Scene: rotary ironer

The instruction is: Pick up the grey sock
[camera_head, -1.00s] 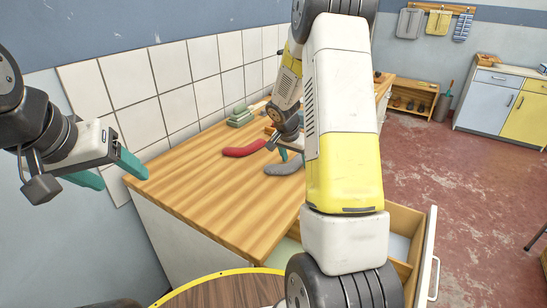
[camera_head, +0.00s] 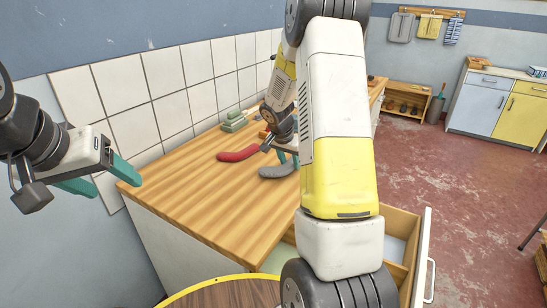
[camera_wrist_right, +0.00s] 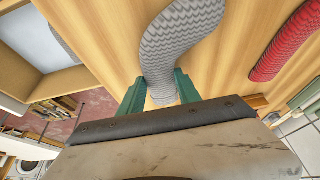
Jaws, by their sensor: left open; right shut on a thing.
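The grey sock (camera_head: 277,171) lies on the wooden worktop (camera_head: 205,185), partly hidden by my right arm in the head view. In the right wrist view the grey sock (camera_wrist_right: 178,40) runs from the top edge down between the teal fingers of my right gripper (camera_wrist_right: 160,92). My right gripper (camera_head: 287,157) is shut on the end of the grey sock, close to the worktop. A red sock (camera_head: 238,155) lies just left of it and also shows in the right wrist view (camera_wrist_right: 288,42). My left gripper (camera_head: 104,176) is open and empty, left of the worktop.
An open drawer (camera_head: 403,235) juts out at the worktop's right side. A round table edge (camera_head: 225,290) is at the bottom. The front left of the worktop is clear.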

